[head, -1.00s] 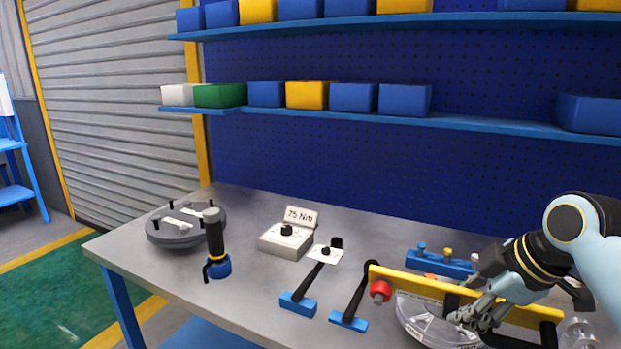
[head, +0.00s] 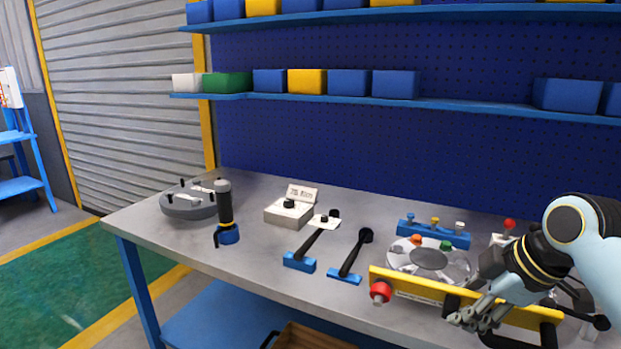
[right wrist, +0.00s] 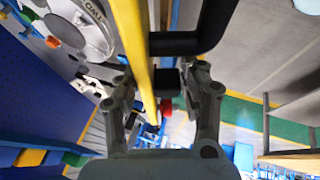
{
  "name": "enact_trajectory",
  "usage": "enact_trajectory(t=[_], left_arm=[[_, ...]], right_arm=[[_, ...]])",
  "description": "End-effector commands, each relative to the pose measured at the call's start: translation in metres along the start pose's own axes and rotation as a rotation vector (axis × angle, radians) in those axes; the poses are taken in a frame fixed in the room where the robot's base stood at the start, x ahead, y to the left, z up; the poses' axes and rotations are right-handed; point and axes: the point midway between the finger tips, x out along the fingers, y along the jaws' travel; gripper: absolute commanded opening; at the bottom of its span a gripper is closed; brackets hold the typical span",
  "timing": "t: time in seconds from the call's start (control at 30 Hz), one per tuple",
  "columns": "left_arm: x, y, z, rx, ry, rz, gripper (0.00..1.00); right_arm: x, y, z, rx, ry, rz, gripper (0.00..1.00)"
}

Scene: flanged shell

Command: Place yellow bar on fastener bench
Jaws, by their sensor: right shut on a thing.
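The yellow bar (head: 420,288) is long and flat, with a red knob (head: 380,291) at its left end and black handles. My right gripper (head: 468,312) is shut on it and holds it at the front edge of the grey bench (head: 262,245). In the right wrist view the yellow bar (right wrist: 135,50) runs between the fingers of my right gripper (right wrist: 165,95), with a black handle (right wrist: 190,42) beside it. Part of the bar is hidden behind the gripper. I cannot tell which bench is the fastener bench. My left gripper is not in view.
On the bench stand a round clear tray (head: 428,262), a blue rack (head: 434,232), two black-handled tools (head: 355,255), a torque tester (head: 290,212), a black driver (head: 225,210) and a grey round flange (head: 187,204). Shelves with bins hang behind. Open floor lies left.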

Motion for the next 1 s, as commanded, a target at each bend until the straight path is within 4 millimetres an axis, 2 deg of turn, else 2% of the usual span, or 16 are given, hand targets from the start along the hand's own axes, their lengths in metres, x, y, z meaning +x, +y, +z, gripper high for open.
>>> enact_trajectory(t=[0.17,0.3,0.53,0.7,1.0], left_arm=[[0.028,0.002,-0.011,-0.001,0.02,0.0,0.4],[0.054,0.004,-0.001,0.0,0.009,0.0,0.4],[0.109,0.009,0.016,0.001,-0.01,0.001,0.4],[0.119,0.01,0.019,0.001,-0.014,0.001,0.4],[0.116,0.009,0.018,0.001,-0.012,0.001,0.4]], right_arm=[[0.027,-0.011,0.011,0.001,0.0,-0.003,0.0],[0.052,-0.021,0.022,0.003,-0.001,-0.006,0.0],[0.109,-0.043,0.046,0.005,-0.005,-0.015,0.0],[0.122,-0.047,0.051,0.004,-0.004,-0.013,0.0],[0.119,-0.044,0.049,0.001,-0.002,-0.006,0.0]])
